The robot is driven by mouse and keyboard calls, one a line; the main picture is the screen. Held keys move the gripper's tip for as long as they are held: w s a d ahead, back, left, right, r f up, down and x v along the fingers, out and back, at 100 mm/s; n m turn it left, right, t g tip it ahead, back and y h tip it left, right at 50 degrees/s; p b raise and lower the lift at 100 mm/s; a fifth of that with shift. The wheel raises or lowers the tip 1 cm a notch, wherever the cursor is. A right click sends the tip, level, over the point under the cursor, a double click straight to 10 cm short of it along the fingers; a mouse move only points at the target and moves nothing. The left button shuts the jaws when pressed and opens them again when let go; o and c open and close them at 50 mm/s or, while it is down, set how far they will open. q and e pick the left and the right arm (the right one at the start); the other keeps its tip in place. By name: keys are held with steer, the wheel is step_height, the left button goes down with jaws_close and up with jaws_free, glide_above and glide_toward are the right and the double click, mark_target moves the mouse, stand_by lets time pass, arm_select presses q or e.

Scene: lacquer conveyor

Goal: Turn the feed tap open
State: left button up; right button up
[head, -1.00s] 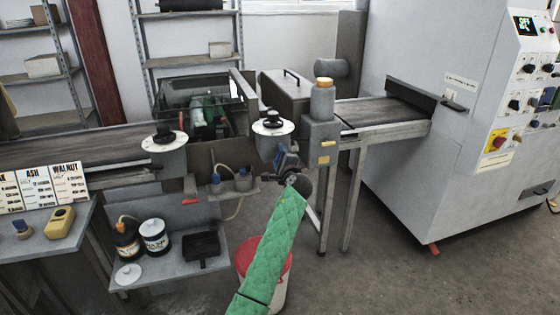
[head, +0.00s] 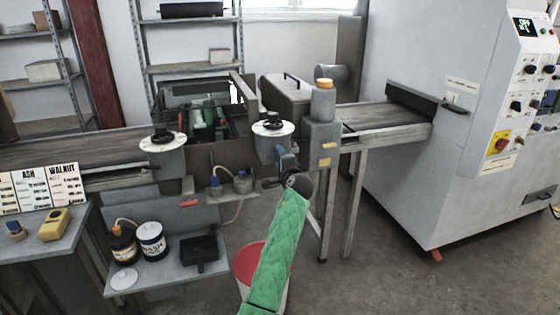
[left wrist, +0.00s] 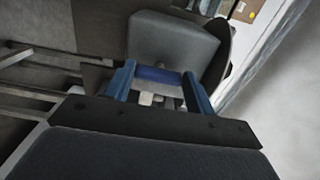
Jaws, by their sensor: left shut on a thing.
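My left arm, in a green sleeve, rises from the bottom middle of the head view. Its left gripper (head: 286,160) is at the machine's front, just below the right dial housing (head: 271,147). In the left wrist view the two blue fingers (left wrist: 160,88) are closed in on a darker blue bar (left wrist: 158,75), which looks like the feed tap's handle. Small pale parts show between the fingers below it. A grey block (left wrist: 172,42) stands right behind the fingers. In the head view my gripper hides most of the tap, so its angle is unclear. My right gripper is out of view.
A red lever (head: 189,203) and a small bracket with blue-capped fittings (head: 240,183) are left of my gripper. A shelf (head: 184,277) with tins is lower left. A red-rimmed bucket (head: 247,259) stands behind my forearm. Open floor lies to the right.

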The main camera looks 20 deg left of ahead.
arm_select(q)
steer(key=shift+f, duration=0.1)
steer(key=o, duration=1)
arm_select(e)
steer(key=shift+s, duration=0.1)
arm_select(q)
steer(key=shift+b+v, duration=0.75)
steer(key=shift+v, duration=3.15)
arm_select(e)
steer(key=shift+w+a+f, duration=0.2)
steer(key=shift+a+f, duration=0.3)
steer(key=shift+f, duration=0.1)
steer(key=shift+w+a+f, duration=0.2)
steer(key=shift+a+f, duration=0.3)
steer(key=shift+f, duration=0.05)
